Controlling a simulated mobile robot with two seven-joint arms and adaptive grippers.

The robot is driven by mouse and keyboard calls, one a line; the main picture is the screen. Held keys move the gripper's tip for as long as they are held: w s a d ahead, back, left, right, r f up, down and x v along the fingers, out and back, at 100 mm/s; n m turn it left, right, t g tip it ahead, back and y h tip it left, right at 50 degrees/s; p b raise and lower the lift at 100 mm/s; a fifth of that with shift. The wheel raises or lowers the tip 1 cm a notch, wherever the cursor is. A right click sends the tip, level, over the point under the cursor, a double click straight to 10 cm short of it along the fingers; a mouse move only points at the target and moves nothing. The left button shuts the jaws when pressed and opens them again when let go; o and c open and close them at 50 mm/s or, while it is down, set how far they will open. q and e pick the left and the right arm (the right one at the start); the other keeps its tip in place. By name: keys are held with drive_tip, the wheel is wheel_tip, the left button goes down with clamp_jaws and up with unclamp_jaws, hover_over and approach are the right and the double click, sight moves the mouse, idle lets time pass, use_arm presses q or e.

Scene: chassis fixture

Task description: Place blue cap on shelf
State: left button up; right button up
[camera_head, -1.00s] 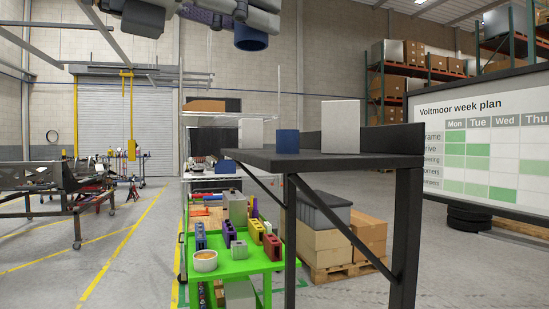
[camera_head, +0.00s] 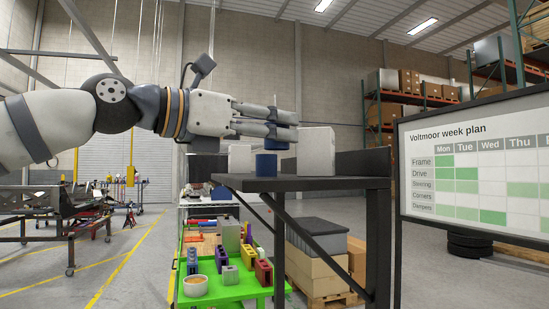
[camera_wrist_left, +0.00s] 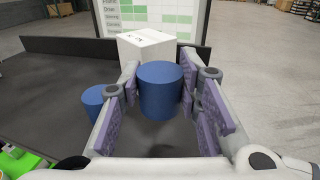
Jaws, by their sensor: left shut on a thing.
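My left gripper (camera_head: 282,124) reaches in from the left above the shelf and is shut on a blue cap (camera_head: 281,145). The fingers hide much of this cap in the head view. In the left wrist view the held blue cap (camera_wrist_left: 160,92) is upright between the purple-padded fingers of the left gripper (camera_wrist_left: 160,78). The dark shelf (camera_head: 325,183) lies below it, with a gap under the cap. A second blue cap (camera_head: 265,166) stands on the shelf; it also shows left of the gripper in the wrist view (camera_wrist_left: 93,102). My right gripper is not in view.
A tall white box (camera_head: 316,153) stands on the shelf close to the right of the held cap. A smaller white box (camera_head: 240,158) stands at the shelf's left end. A green cart (camera_head: 225,290) with colored blocks is below left. A raised rim (camera_head: 365,163) edges the shelf.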

use_arm(q)
drive_tip(key=f, duration=0.4)
drive_tip(key=shift+w+d, duration=0.1)
drive_tip(key=shift+w, duration=0.25)
drive_tip(key=shift+f, duration=0.2)
drive_tip(key=o, duration=0.7)
